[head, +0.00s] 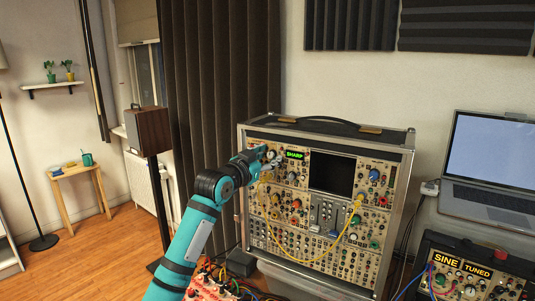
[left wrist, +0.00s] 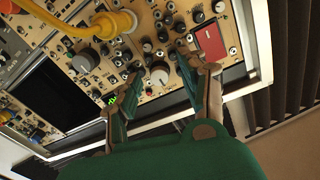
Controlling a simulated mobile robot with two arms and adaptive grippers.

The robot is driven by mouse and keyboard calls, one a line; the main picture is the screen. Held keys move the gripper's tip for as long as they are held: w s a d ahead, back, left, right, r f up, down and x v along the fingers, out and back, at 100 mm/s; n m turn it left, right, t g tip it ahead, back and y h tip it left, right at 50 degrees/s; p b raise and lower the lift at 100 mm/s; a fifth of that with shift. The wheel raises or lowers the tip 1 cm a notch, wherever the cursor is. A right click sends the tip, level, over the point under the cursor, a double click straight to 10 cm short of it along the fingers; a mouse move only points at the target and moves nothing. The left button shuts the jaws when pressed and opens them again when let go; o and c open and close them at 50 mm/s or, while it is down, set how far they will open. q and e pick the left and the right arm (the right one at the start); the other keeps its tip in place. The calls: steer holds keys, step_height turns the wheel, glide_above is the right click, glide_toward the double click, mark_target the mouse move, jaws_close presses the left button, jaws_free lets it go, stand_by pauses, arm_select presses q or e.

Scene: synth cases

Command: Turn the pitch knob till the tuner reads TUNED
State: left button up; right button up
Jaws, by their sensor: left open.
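The tuner display (head: 294,154) on the upper left of the synth case reads SHARP in green. My left gripper (head: 268,160) is at the panel just left of it. In the left wrist view my left gripper (left wrist: 161,88) is open, its fingers on either side of a pale round knob (left wrist: 160,72), with gaps visible. I cannot tell if the fingertips touch the panel. The green display (left wrist: 112,99) is mostly hidden by one finger there. My right gripper is not in view.
A yellow cable (head: 341,240) loops across the panel, and its plug (left wrist: 112,23) is near the gripper. Other knobs and a red square (left wrist: 209,41) are close by. A smaller case (head: 470,270) at lower right bears the words SINE and TUNED. A laptop (head: 490,155) stands behind it.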

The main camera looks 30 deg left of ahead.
arm_select(q)
steer(key=shift+r, duration=0.1)
steer(key=c, duration=0.3)
jaws_close()
steer(key=shift+w+r+n+p, duration=0.1)
steer(key=shift+r+n+p, duration=0.05)
steer(key=shift+n+p, duration=0.9)
steer(key=shift+n, duration=1.15)
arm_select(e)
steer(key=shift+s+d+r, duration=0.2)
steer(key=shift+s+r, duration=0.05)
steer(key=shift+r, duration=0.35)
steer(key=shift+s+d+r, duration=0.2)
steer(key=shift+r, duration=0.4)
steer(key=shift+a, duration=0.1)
